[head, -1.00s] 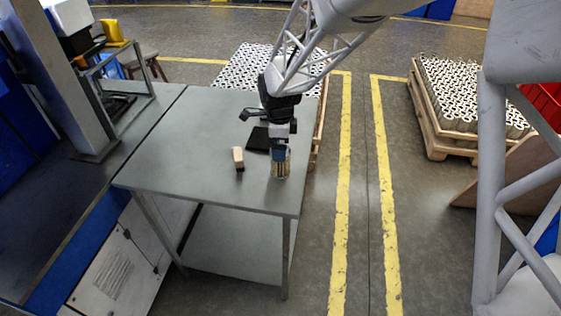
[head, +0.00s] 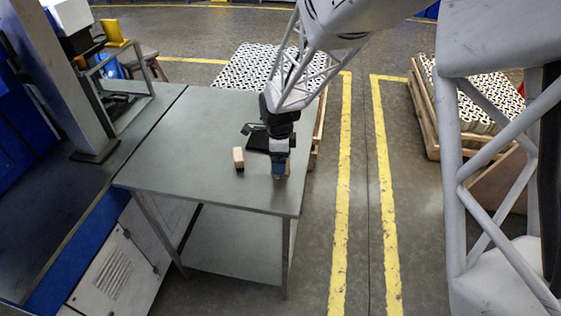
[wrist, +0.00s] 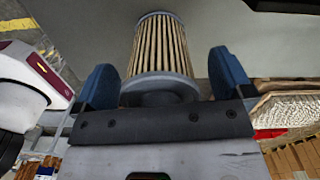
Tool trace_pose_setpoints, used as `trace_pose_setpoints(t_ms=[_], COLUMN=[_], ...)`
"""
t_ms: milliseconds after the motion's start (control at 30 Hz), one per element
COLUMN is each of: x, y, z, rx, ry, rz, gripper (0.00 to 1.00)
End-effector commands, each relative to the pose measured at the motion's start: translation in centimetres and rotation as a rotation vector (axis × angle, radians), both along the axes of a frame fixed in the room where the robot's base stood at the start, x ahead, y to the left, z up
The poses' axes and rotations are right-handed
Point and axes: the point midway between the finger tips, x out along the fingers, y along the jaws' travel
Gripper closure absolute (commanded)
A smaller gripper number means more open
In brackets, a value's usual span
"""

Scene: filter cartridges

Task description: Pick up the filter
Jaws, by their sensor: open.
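The filter (wrist: 160,48) is a pleated tan cylinder with grey end caps. In the wrist view it is between the two blue fingers of my gripper (wrist: 162,66), with a gap visible on each side. My gripper is open and does not hold it. In the head view my gripper (head: 280,168) is low over the near right part of the grey table (head: 200,175).
The table's right edge is close by. The table's left and front areas are clear.

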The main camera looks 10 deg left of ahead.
Motion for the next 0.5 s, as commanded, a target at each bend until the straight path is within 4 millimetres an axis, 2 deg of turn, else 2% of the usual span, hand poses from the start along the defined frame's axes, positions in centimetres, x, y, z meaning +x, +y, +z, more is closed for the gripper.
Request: trace_pose_setpoints(t_ms=[433,467,500], x=[-0.02,-0.02,-0.02], y=[-0.01,-0.01,-0.01], z=[0.03,0.03,0.03], rx=[0.0,0.0,0.0], ry=[0.0,0.0,0.0], rz=[0.0,0.0,0.0], gripper=[0.02,0.03,0.1])
